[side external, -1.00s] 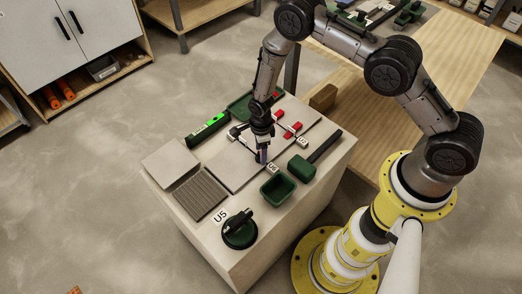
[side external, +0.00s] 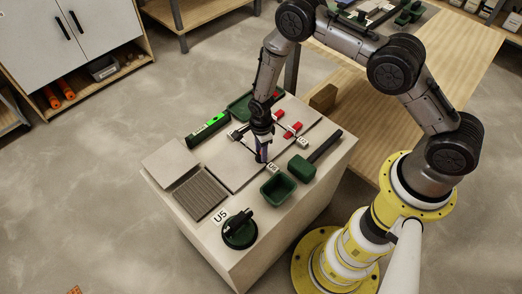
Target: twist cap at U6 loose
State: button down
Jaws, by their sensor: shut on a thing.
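My gripper (side external: 262,156) points down at the near edge of the pale tiles, beside the small white label U6 (side external: 273,167). Its jaws are shut around the cap at U6, which they mostly hide. A little blue shows at the jaws. I cannot tell how far the cap is turned.
A green level (side external: 208,129) lies left of my gripper, and a green tray (side external: 240,106) behind it. A green bin (side external: 278,187) and a green-headed mallet (side external: 302,168) sit close on the right. A suction lifter (side external: 239,230) stands by label U5 (side external: 220,216) at the front.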

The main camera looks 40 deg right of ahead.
jog(key=n, duration=1)
jog(key=shift+n, duration=0.4)
jog(key=n, duration=0.5)
jog(key=shift+n, duration=0.3)
jog(key=n, duration=0.9)
jog(key=shift+n, duration=0.4)
jog(key=n, duration=0.5)
jog(key=shift+w, duration=0.1)
jog(key=n, duration=0.9)
jog(key=shift+n, duration=0.3)
